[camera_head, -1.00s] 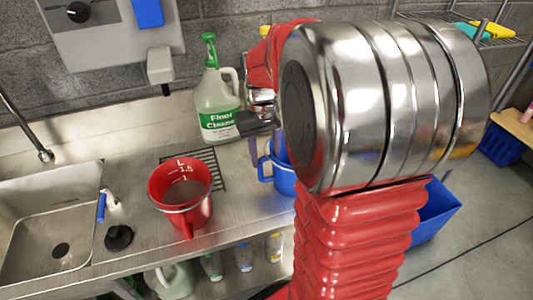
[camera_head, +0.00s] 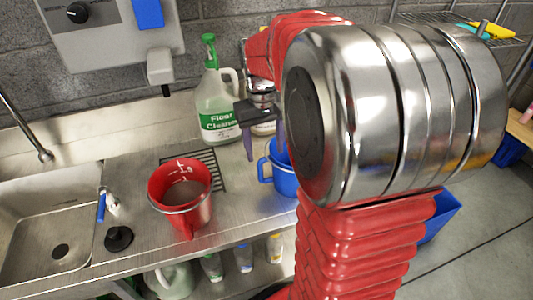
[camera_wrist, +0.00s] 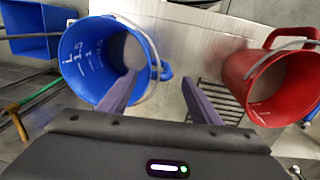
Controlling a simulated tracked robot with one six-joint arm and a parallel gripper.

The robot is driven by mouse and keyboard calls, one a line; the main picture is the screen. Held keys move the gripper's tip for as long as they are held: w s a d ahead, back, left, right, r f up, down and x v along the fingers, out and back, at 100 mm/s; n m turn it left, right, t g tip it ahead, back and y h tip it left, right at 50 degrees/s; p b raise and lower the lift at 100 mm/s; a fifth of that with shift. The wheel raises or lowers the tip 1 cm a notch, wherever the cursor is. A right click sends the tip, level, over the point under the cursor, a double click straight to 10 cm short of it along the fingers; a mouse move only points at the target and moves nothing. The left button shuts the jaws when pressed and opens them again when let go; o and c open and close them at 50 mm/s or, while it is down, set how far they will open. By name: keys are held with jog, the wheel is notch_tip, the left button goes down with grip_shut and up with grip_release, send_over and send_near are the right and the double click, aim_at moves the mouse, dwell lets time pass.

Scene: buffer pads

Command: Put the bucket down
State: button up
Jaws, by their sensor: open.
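A blue bucket (camera_wrist: 84,68) with white scale marks and a wire handle fills the left of the wrist view. In the head view the blue bucket (camera_head: 285,178) stands on the steel counter, partly hidden behind my arm. A red bucket (camera_head: 180,205) stands on the counter left of it, and it also shows at the right of the wrist view (camera_wrist: 246,82). My gripper (camera_wrist: 160,92) is open, with its purple fingers apart. The left finger overlaps the blue bucket's right side in the wrist view; contact cannot be told. In the head view my gripper (camera_head: 262,135) is above the counter, by the blue bucket.
A floor cleaner jug (camera_head: 217,105) stands behind the buckets. A sink (camera_head: 45,225) is at the left, with a black plug (camera_head: 118,239) beside it. A drain grid (camera_head: 205,160) lies in the counter. A blue bin (camera_head: 440,217) is on the floor at the right.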

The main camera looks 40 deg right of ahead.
notch_tip(320, 180, up, 9)
jog(key=shift+a, duration=0.15)
jog(key=shift+w, duration=0.1)
dwell(0.6)
jog(key=s+a+f+n+t, duration=0.1)
jog(key=s+a+f+t, duration=0.1)
jog(key=s+a, duration=0.4)
jog(key=s+a+f+n+t, duration=0.2)
jog(key=s+a, duration=0.5)
jog(key=a, duration=0.4)
jog(key=shift+a+f+t, duration=0.2)
jog(key=shift+a+t, duration=0.15)
jog(key=shift+t, duration=0.55)
jog(key=shift+c, duration=0.5)
